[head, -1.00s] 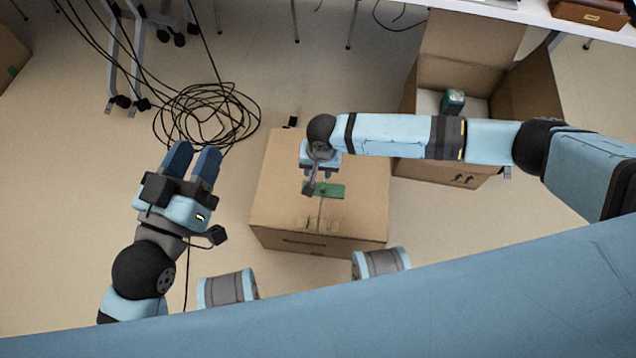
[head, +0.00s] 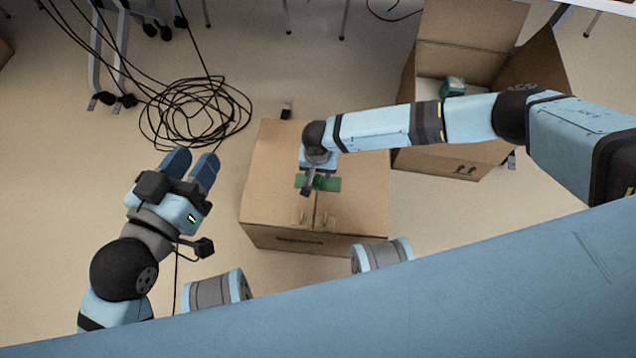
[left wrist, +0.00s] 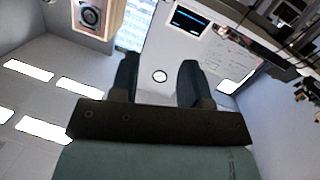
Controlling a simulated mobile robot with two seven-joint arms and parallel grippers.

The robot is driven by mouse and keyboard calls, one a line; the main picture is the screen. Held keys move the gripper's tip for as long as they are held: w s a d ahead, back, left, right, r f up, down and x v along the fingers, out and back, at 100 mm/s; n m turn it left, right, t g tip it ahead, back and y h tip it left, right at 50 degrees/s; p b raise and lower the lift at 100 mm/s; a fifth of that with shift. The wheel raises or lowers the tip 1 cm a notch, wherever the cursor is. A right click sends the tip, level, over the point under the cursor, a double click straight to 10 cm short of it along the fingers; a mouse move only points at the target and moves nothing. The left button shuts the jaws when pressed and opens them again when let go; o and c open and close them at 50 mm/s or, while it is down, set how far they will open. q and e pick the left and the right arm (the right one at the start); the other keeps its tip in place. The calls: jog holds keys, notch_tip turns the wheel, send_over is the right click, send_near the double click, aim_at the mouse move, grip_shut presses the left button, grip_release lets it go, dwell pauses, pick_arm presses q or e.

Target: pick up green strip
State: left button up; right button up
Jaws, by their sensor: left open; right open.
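In the head view a green strip (head: 329,184) lies across the top of a closed cardboard box (head: 270,190). My right gripper (head: 318,178) is over the strip, pointing down, and hides part of it. Its fingertips are mostly hidden under the wrist, so I cannot see whether they touch the strip. My left gripper (head: 190,163) is open and empty, over the floor to the left of the box. Its two fingers also show in the left wrist view (left wrist: 158,75), apart with nothing between them.
An open cardboard box (head: 455,160) with a green item (head: 453,87) inside stands behind my right arm. Coiled black cables (head: 197,115) lie on the floor at the left. A small black object (head: 287,110) lies behind the closed box.

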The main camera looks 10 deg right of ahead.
aim_at(318, 176)
notch_tip(318, 176, down, 3)
jog(key=shift+r+b, duration=0.1)
jog(key=shift+b, duration=0.5)
jog(key=shift+f, duration=0.25)
pick_arm(q)
jog(key=shift+w+a+r+m+t, duration=0.2)
jog(key=shift+w+a+m+t, duration=0.25)
jog(key=shift+w+m, duration=0.25)
pick_arm(e)
jog(key=shift+c, duration=0.4)
pick_arm(q)
jog(key=shift+d, duration=0.1)
pick_arm(e)
grip_shut()
jog(key=shift+r, duration=0.1)
